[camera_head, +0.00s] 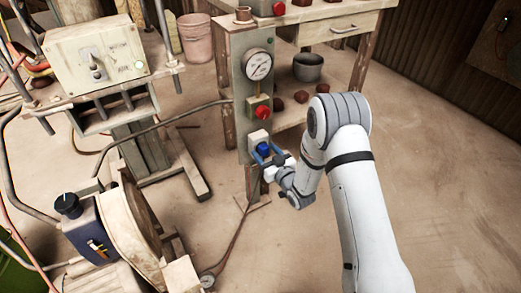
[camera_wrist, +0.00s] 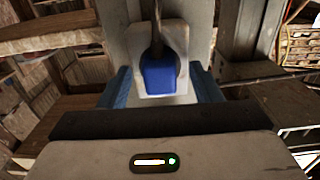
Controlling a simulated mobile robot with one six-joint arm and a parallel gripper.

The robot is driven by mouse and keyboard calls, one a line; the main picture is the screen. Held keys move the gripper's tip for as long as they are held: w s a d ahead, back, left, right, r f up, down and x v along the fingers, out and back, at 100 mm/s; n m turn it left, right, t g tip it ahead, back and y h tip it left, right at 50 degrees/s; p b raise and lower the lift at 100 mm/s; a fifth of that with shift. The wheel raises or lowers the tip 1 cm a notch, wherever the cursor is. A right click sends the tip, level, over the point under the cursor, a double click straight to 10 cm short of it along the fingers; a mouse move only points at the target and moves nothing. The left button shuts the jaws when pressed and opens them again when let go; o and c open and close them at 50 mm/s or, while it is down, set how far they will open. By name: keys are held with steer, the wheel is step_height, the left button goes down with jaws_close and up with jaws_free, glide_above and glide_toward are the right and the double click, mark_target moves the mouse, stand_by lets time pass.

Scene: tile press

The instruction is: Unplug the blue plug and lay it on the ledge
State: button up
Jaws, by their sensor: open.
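The blue plug (camera_head: 263,149) sits in a white socket plate (camera_head: 257,137) low on the grey panel post (camera_head: 245,75). In the wrist view the blue plug (camera_wrist: 159,75) is in the white socket plate (camera_wrist: 140,45), with a dark cord running up from it. My gripper (camera_head: 268,156) is at the socket, its blue fingers apart on either side of the plug. In the wrist view my gripper (camera_wrist: 160,88) is open around the plug, with a visible gap on each side. I cannot clearly identify the ledge.
A red button (camera_head: 263,112) and a pressure gauge (camera_head: 258,64) sit above the socket on the panel. A wooden workbench (camera_head: 320,32) with a metal pot (camera_head: 308,67) stands behind. A control box (camera_head: 97,55) stands at left. Floor to the right is clear.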

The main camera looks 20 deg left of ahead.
stand_by(0.5)
jaws_close()
stand_by(0.4)
steer(key=shift+d, duration=0.1)
steer(key=shift+b+v, duration=0.45)
steer(key=shift+v, duration=2.5)
